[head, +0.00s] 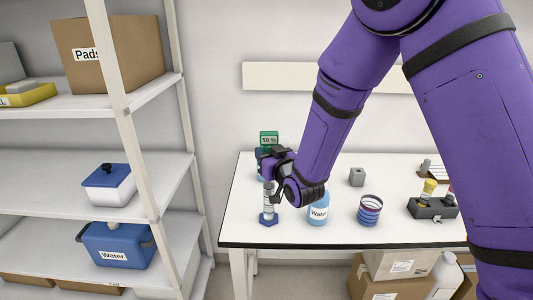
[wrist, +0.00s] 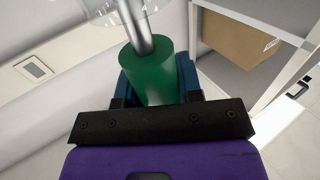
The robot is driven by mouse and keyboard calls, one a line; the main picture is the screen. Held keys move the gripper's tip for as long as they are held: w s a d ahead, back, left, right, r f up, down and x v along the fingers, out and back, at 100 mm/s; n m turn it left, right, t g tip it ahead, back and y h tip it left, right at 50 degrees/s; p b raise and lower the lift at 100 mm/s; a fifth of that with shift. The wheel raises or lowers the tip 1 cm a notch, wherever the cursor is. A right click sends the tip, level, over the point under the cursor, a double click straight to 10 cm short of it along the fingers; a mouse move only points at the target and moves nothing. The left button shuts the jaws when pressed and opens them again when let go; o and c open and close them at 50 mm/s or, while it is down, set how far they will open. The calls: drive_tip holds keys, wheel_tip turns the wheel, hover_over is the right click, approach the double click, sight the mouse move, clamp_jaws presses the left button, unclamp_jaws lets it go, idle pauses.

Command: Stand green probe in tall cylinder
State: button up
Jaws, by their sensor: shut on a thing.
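The green probe (wrist: 148,75) is between my gripper's blue fingers in the wrist view, with its metal rod (wrist: 134,25) running out toward clear glass at the top edge. My gripper (head: 266,160) is shut on it in the head view, above the tall clear cylinder (head: 268,203) with a blue foot (head: 268,219). The cylinder stands upright at the left of the table. A green piece reading "50 %" (head: 269,138) shows just above my gripper; I cannot tell if it belongs to the probe. How deep the rod reaches into the cylinder is unclear.
A water bottle (head: 318,210) stands close right of the cylinder, then a blue-banded round container (head: 369,210) and a dark rack (head: 433,207). A small grey block (head: 356,177) is behind. A white shelf unit (head: 140,172) stands left of the table (head: 340,238).

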idle(0.3)
drive_tip(key=o, duration=1.4)
drive_tip(key=shift+f, duration=1.25)
idle(1.0)
drive_tip(key=v, duration=1)
drive_tip(key=shift+s+d, duration=0.15)
drive_tip(key=shift+s, duration=0.25)
